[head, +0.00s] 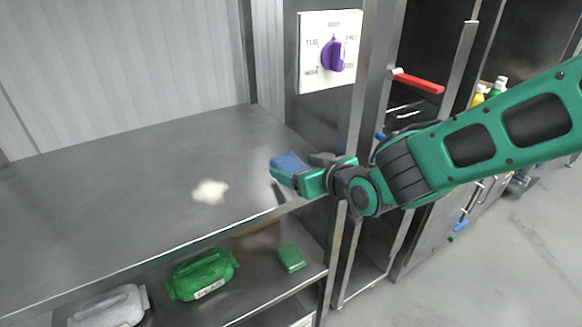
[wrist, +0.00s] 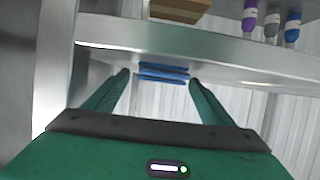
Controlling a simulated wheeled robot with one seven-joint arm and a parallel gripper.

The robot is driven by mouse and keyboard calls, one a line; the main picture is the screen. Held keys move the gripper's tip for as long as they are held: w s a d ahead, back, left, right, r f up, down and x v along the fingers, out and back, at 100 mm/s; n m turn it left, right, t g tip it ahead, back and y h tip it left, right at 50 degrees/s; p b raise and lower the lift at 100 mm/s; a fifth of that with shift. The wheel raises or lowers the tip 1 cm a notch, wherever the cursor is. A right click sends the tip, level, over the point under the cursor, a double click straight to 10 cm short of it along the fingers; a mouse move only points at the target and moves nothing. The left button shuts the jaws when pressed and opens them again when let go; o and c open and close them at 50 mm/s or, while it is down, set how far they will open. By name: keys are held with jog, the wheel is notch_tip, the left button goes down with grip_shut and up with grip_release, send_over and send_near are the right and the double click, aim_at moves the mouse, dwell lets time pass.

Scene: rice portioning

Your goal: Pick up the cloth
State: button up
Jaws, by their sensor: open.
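A blue folded cloth (head: 289,161) is at the end of my gripper (head: 297,177), above or on the right end of the steel counter (head: 90,190). In the wrist view the cloth (wrist: 164,73) shows as flat blue layers between and just beyond the fingertips of my gripper (wrist: 160,77). The green fingers are spread apart, one on each side of it, with a gap visible. I cannot tell whether either finger touches the cloth. In the head view the fingers partly hide it.
A pale patch (head: 210,191) lies on the counter. The shelf below holds a green bag (head: 202,275), a grey-white bag (head: 108,308) and a small green block (head: 291,258). A panel with a purple dial (head: 333,55) is behind. Bottles (wrist: 271,27) stand on a shelf in the wrist view.

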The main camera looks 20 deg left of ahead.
jog(key=shift+x, duration=0.8)
jog(key=c, duration=1.1)
jog(key=shift+c, duration=0.2)
jog(key=shift+r, duration=0.15)
